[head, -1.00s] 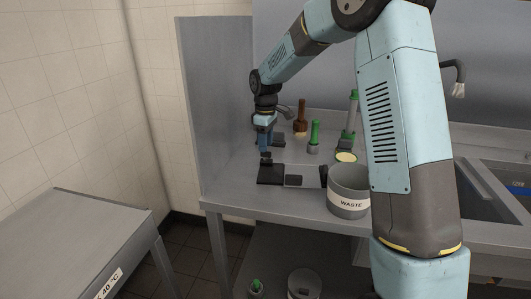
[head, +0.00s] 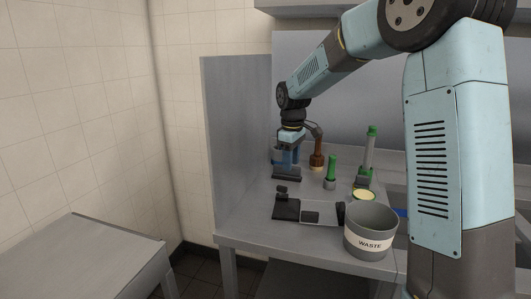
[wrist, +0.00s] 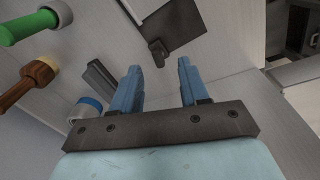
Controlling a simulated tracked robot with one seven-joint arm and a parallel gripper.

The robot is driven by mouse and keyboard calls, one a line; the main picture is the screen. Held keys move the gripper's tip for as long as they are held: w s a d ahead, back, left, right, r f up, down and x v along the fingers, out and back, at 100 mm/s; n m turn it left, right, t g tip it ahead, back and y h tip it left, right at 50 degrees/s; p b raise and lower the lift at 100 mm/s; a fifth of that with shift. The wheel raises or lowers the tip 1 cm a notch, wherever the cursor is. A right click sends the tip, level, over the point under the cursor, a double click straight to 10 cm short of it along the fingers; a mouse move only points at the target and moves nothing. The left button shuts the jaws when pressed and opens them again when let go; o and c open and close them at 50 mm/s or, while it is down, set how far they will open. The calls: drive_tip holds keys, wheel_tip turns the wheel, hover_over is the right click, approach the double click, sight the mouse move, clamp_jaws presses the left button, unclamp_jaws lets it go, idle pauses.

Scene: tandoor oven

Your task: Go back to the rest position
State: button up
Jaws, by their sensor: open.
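My gripper (head: 285,158) is over the back left of the steel table (head: 245,228) in the head view. In the wrist view my gripper (wrist: 160,66) shows two blue fingers apart with nothing between them. A flat black plate with a small knob (head: 286,209) lies on the table in front of my gripper. The plate (wrist: 174,28) also shows beyond the fingertips in the wrist view, apart from them. My arm reaches in from the right and hides part of the table and the sink area.
A grey bin marked WASTE (head: 370,247) stands at the table's front edge. A brown-handled tool (head: 317,152) and two green-handled tools (head: 331,170) (head: 369,148) stand upright near my gripper. A dark block (head: 287,174) lies close by. A side panel (head: 235,140) bounds the left.

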drive_tip(key=s+d+r+m+t, duration=0.1)
drive_tip(key=s+d+r+m, duration=0.25)
drive_tip(key=s, duration=0.45)
drive_tip(key=s+d+r+m+t, duration=0.15)
drive_tip(key=s+d+r, duration=0.25)
drive_tip(key=s, duration=0.5)
drive_tip(key=s+d+r+m+t, duration=0.1)
drive_tip(key=s+d+r+m, duration=0.25)
drive_tip(key=s, duration=0.45)
drive_tip(key=s+d+f+m+t, duration=0.1)
drive_tip(key=s+d+f+m, duration=0.1)
drive_tip(key=s, duration=0.8)
drive_tip(key=shift+d+f+m, duration=0.15)
drive_tip(key=shift+d+m, duration=0.2)
drive_tip(key=shift+d, duration=0.05)
